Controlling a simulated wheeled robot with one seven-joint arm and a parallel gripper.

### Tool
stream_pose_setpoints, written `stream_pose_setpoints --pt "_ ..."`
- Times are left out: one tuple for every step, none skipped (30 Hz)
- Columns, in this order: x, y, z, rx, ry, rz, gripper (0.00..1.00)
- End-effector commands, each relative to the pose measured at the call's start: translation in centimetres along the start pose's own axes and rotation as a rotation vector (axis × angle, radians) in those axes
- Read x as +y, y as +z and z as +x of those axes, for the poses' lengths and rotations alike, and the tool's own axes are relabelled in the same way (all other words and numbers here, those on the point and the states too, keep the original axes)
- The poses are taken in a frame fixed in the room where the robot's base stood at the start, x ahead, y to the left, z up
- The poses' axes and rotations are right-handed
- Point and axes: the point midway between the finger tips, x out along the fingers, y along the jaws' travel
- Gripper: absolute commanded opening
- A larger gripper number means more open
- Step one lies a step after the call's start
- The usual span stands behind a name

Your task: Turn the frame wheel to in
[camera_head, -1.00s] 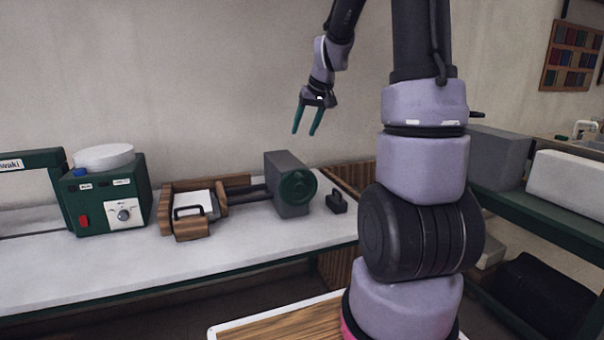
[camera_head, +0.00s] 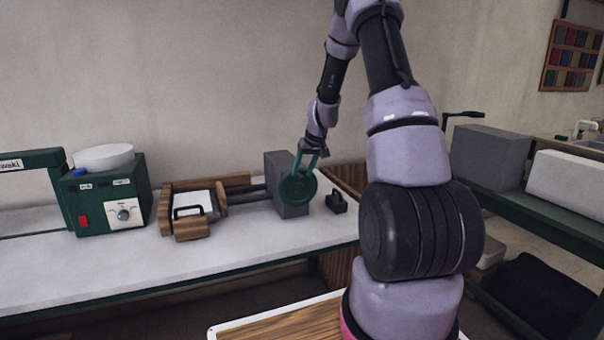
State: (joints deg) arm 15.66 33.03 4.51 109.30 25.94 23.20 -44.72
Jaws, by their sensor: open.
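The frame wheel (camera_head: 297,188) is a dark green round wheel on the front face of a grey block (camera_head: 280,170) on the bench. Two dark rods run left from the block to a wooden frame (camera_head: 240,181) holding a white sheet. My gripper (camera_head: 307,166) points down at the top of the wheel, its teal fingers apart. The fingers overlap the wheel's upper rim in the picture. I cannot tell whether they touch it. The fingertips are hard to make out against the green wheel.
A small black block with a handle (camera_head: 336,203) stands just right of the wheel. A wooden block with a black handle (camera_head: 191,226) sits left. A green box with a dial (camera_head: 112,196) stands farther left. The white bench top (camera_head: 250,238) is clear in front.

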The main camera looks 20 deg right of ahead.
Motion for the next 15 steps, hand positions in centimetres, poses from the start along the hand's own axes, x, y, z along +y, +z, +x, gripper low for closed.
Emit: stream_pose_setpoints --pt "-0.03 0.01 0.55 -0.001 -0.001 0.000 0.56" --pt "-0.03 0.02 0.80 -0.001 -0.001 0.000 0.56" --pt "-0.03 0.02 1.07 -0.001 -0.001 0.000 0.56" --pt "-0.03 0.01 1.21 -0.001 -0.001 -0.001 0.56" --pt "-0.03 0.00 1.30 0.000 0.000 -0.001 0.56" --pt "-0.03 -0.02 1.39 0.000 0.000 -0.001 0.56" --pt "-0.03 -0.03 1.42 0.001 0.000 -0.001 0.56" --pt "-0.02 -0.04 1.44 0.001 0.000 -0.001 0.56" --pt "-0.02 -0.04 1.44 0.001 0.000 -0.001 0.56" --pt "-0.02 -0.04 1.44 0.001 0.000 -0.001 0.56" --pt "-0.02 -0.04 1.43 0.001 0.000 -0.001 0.56" --pt "-0.02 -0.04 1.43 0.001 0.000 -0.001 0.56" --pt "-0.01 -0.03 1.43 0.001 0.000 -0.001 0.56" --pt "-0.01 -0.03 1.42 0.001 0.000 -0.001 0.52" --pt "-0.01 -0.03 1.42 0.001 0.000 -0.001 0.37"
